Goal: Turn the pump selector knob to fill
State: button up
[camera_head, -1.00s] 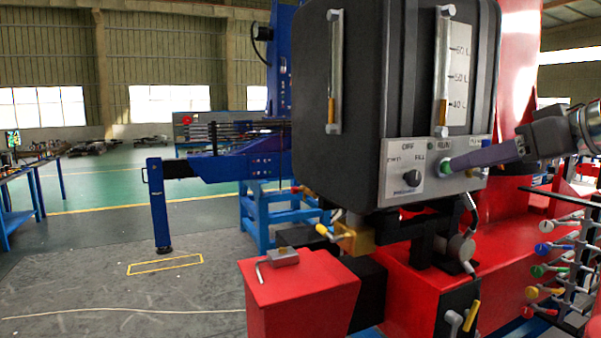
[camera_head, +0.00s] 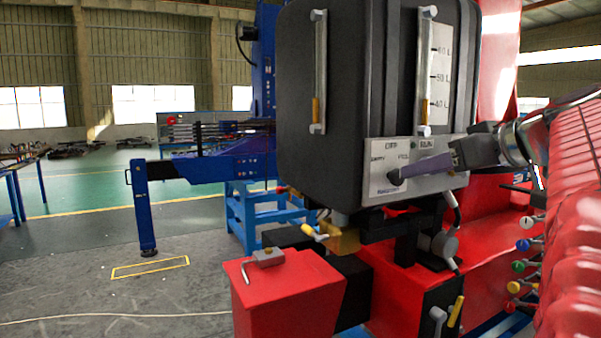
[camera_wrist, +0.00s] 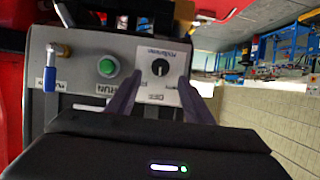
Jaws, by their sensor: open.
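The pump selector knob (camera_wrist: 159,67) is a round black knob on a pale label plate, seen upside down in the wrist view. OFF is printed below it there. A light mark on the knob seems to point towards OFF, but it is small. My gripper (camera_wrist: 161,80) is open, its two purple-grey fingers on either side of the knob; I cannot tell whether they touch it. In the head view my gripper (camera_head: 403,173) reaches in from the right to the knob (camera_head: 394,177), which it partly hides. EMPTY is printed left of the knob there, FILL right.
A green RUN button (camera_wrist: 108,67) sits beside the label plate, with a blue-handled valve (camera_wrist: 50,78) further left. The dark tank (camera_head: 365,70) with its level gauge stands above the panel. A red box (camera_head: 285,295) and yellow-handled valve (camera_head: 312,231) are below.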

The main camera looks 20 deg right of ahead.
aim_at(400, 176)
jog(key=shift+x, duration=3.3)
jog(key=shift+c, duration=0.4)
jog(key=c, duration=0.9)
